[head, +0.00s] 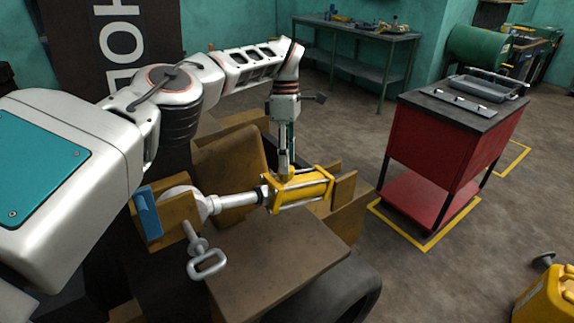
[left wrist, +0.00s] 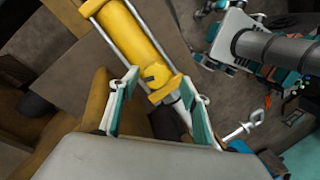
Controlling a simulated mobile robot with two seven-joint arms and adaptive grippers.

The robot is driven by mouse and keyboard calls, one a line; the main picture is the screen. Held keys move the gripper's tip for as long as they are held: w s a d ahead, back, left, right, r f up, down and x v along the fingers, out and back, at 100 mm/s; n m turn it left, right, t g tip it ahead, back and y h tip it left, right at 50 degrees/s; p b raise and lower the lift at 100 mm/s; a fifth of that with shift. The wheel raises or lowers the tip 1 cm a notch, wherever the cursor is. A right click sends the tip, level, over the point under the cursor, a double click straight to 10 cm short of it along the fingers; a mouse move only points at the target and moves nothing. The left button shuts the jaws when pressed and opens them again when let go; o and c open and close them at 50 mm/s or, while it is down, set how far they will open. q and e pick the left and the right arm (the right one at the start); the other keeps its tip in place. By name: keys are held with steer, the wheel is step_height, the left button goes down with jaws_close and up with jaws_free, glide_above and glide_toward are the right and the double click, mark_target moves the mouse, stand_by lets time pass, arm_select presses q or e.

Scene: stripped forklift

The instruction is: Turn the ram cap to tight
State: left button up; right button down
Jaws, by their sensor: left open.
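The yellow ram (head: 305,190) with silver tie rods lies across the brown forklift frame, its silver rod (head: 238,200) running left. A small yellow notched piece, which looks like the ram cap (left wrist: 156,74), stands on the near end of the ram in the left wrist view. My left gripper (head: 285,168) points down over the ram's left part in the head view. In the left wrist view its teal-padded fingers (left wrist: 159,88) are apart on either side of the cap, with gaps visible. Whether they touch it is hidden in the head view. My right gripper is not seen.
A grey pin with a loop handle (head: 207,262) and a blue piece (head: 148,212) sit left of the ram. A brown plate (head: 270,265) lies in front. A red cart (head: 440,140) stands to the right, with open floor (head: 350,135) before it.

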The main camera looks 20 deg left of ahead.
arm_select(q)
steer(key=s+v, duration=0.1)
steer(key=v, duration=0.6)
steer(key=shift+s+d+r, duration=0.25)
steer(key=shift+s+d, duration=0.05)
steer(key=shift+s, duration=0.05)
steer(key=shift+f, duration=0.1)
